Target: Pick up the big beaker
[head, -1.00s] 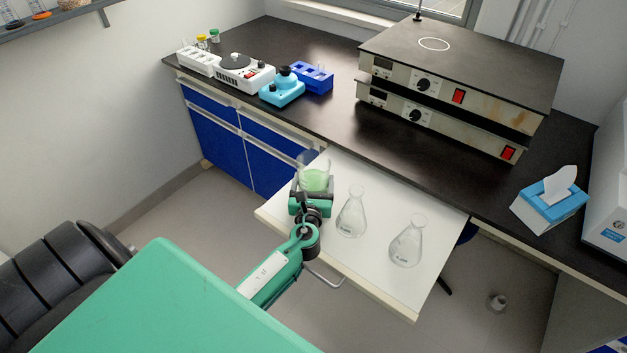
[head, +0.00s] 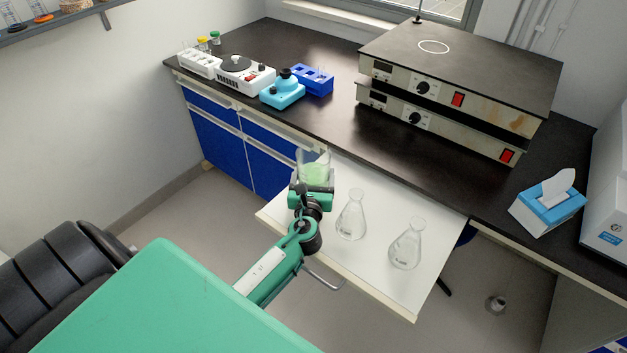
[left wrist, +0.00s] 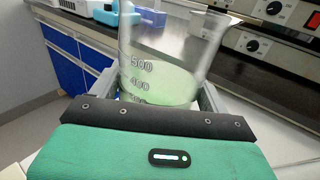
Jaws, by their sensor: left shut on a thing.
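The big beaker (head: 314,168) is clear glass with pale green liquid in its lower part. It is over the left end of the white pull-out board, and whether it touches the board cannot be told. My left gripper (head: 313,187) is shut on the beaker from the near side. In the left wrist view the beaker (left wrist: 165,62) stands roughly upright between the two fingers, and volume marks such as 500 and 400 show on its wall. The gripper's body hides the beaker's base. My right gripper is not in view.
Two clear conical flasks, a nearer-left one (head: 351,218) and a right one (head: 406,246), stand on the pull-out board (head: 380,285). The black bench (head: 330,125) behind carries stacked hotplates (head: 450,85), a blue rack (head: 314,80), a stirrer (head: 245,76) and a tissue box (head: 547,205).

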